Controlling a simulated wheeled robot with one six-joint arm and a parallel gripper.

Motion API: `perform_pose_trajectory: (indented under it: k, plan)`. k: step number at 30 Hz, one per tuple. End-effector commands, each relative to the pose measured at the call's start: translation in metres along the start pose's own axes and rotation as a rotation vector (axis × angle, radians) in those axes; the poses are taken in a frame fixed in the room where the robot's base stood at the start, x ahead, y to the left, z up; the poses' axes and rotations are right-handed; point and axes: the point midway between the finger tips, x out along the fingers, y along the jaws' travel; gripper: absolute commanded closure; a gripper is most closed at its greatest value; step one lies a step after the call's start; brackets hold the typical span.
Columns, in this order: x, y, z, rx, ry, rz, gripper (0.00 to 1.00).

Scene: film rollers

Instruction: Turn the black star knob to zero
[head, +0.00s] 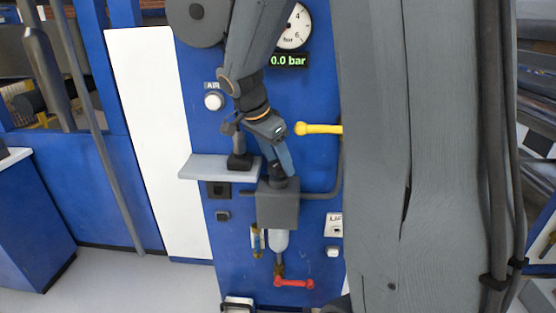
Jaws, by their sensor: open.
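The black star knob (281,184) sits on top of a grey block (278,208) fixed to the blue panel. Only part of the knob shows, below my gripper's fingers. My gripper (280,172) points down at the knob, with its blue-grey fingers at or just over it. I cannot tell whether the fingers touch the knob or straddle it. A round gauge (294,28) is partly hidden by my arm, and its needle is hard to read. The green display (288,60) below it reads 0.0 bar.
A yellow lever (318,128) sticks out right of my gripper. A grey shelf (205,168) projects at left. A white knob (213,102) sits under an AIR label. A clear bowl (279,241) and a red lever (294,283) are below the block.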

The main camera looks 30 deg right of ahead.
Motion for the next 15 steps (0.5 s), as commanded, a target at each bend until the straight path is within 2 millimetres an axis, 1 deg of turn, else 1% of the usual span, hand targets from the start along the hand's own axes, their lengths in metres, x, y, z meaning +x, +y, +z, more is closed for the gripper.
perform_pose_trajectory:
  k: [1, 3, 5, 6, 11, 15]
  plan:
    - [-0.0001, 0.0000, 0.0000, 0.000, 0.000, 0.000, 0.53]
    - [-0.0002, -0.0001, 0.0000, 0.000, 0.000, 0.000, 0.65]
    - [-0.0002, -0.0001, 0.0000, 0.000, 0.000, 0.000, 0.75]
    - [-0.0003, -0.0001, 0.0000, 0.000, 0.000, 0.000, 0.78]
    - [-0.0002, 0.0002, -0.0001, -0.034, -0.001, -0.015, 0.78]
    - [-0.0004, 0.0009, -0.0002, -0.151, -0.001, -0.065, 0.78]
